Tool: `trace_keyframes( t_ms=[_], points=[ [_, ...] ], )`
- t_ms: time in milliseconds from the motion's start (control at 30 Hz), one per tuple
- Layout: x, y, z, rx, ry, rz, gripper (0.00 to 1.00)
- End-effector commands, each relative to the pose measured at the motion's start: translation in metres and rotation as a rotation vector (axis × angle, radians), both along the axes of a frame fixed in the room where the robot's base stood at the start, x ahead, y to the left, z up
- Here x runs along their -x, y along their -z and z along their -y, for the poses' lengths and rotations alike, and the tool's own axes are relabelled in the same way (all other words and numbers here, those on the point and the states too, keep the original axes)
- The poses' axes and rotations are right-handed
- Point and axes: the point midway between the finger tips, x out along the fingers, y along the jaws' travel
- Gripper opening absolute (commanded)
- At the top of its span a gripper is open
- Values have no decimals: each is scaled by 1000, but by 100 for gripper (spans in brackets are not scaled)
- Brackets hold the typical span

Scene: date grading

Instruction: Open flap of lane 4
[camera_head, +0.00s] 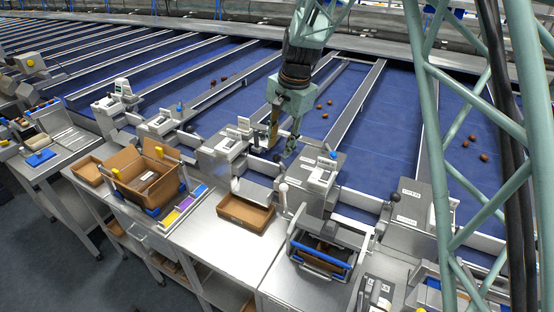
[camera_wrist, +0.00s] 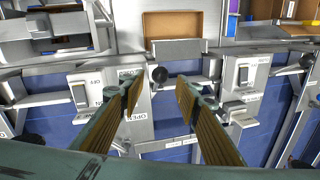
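My gripper (camera_head: 284,135) hangs over the front end of a blue lane in the head view. In the wrist view its two brown-padded fingers (camera_wrist: 157,95) are spread wide with nothing between them. A dark round knob (camera_wrist: 160,74) shows between the fingertips, beside a grey metal flap plate (camera_wrist: 180,48); I see no contact. The head view also shows a dark knob (camera_head: 277,157) close below my gripper. The lane numbers are too small to read, so I cannot tell which is lane 4.
A brown tray (camera_head: 245,212) lies on the steel table in front of the lane. Grey control boxes (camera_head: 225,145) and (camera_head: 322,175) stand on both sides. An open carton (camera_head: 147,175) is at the left, and a blue-handled crate (camera_head: 325,248) at the right. Dates (camera_head: 325,105) lie on the belts.

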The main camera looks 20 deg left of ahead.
Motion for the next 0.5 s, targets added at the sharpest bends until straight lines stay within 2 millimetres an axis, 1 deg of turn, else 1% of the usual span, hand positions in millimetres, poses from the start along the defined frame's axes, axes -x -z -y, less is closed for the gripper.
trace_keyframes(
  t_ms=[33,200,500],
  points=[
    [0,7,-1,1,0,-3,31],
    [-1,29,-5,1,1,-3,31],
    [-4,58,-10,0,2,-2,31]
  ],
)
